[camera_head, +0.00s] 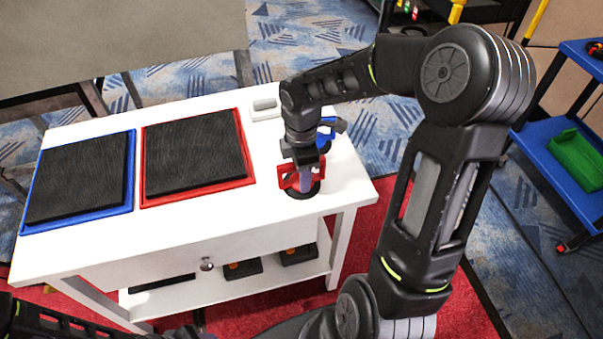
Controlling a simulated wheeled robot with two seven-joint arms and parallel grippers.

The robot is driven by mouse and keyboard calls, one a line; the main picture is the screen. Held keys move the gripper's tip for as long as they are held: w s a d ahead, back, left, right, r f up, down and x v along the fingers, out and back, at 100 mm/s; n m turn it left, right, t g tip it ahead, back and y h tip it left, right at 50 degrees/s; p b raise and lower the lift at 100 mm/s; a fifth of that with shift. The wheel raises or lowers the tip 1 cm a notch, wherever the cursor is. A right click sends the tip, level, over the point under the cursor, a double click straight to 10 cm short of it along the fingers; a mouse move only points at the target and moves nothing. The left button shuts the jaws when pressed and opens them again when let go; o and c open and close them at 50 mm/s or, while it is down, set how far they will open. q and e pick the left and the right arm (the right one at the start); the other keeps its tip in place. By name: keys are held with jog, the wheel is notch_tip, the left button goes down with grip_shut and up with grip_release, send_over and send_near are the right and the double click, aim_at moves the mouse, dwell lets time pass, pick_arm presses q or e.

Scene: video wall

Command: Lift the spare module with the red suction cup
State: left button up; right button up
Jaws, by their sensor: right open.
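The red suction cup (290,182) stands near the right end of the white table. My right gripper (301,160) points down right over it, open, its fingers at the cup's handle; I cannot tell whether they touch it. A blue suction cup (334,125) stands just behind, partly hidden by my gripper. A dark square module (194,153) lies flat in a red frame left of the cups. Another dark module (78,178) lies in a blue frame further left. Nothing labels either one as the spare. My left gripper is out of view.
The white table (240,215) has a drawer and a lower shelf with small dark items (243,268). A small pale object (265,104) lies behind my right gripper. A blue cart (565,160) with a green bin (578,157) stands at right. The table front is clear.

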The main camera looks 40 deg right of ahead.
jog(key=shift+f, duration=0.1)
jog(key=shift+c, duration=0.4)
grip_shut()
dwell(0.9)
